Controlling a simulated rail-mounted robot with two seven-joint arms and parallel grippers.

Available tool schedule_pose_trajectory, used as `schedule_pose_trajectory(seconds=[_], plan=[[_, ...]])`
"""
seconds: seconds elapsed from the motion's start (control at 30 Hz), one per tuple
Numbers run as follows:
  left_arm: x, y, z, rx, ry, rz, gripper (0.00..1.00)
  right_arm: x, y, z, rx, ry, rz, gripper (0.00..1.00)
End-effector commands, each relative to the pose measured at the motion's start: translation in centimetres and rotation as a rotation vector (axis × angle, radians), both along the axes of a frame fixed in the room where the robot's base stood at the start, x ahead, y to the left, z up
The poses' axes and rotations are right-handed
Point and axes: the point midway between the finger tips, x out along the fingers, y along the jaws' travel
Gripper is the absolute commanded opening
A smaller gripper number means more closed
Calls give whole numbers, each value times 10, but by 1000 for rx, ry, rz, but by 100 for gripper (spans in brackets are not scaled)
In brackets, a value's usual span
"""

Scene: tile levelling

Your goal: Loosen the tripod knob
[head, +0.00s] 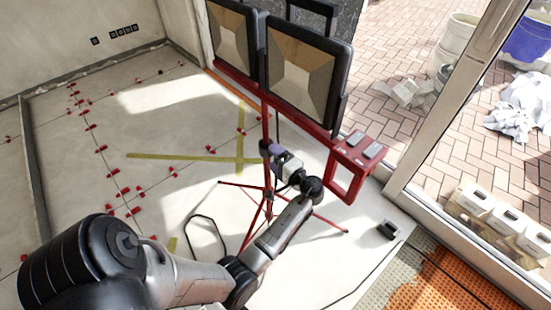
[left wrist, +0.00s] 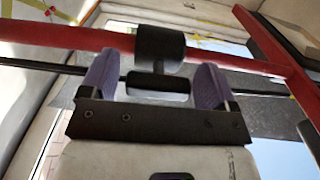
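The red tripod (head: 265,190) stands on the floor and carries two work lights. Its black knob (left wrist: 158,86) shows in the left wrist view, in front of a black collar (left wrist: 160,46) on the red pole. My left gripper (head: 272,150) is at the tripod's pole, below the lights. In the left wrist view its two purple fingers (left wrist: 157,85) stand apart, one on each side of the knob. A small gap shows at the left finger; whether the right finger touches the knob, I cannot tell. The knob is hidden in the head view. My right gripper is not in view.
Two work lights (head: 308,70) stand above my gripper, and a red bracket (head: 345,182) hangs at right. Tripod legs and a black cable (head: 207,220) are on the floor. Red tile clips (head: 101,149) dot the floor at left. Open floor lies between.

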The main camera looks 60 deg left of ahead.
Motion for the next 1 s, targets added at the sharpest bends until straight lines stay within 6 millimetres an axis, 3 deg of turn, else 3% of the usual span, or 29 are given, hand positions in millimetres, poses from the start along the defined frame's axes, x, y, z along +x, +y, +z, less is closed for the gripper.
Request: schedule_pose_trajectory(seconds=[0.3, 0.47, 1.0], plan=[[0, -1, 0, 0, 0, 1, 89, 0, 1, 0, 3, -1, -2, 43], [3, -12, 1, -3, 0, 0, 89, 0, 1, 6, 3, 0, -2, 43], [24, -108, 2, -1, 2, -1, 89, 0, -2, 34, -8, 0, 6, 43]])
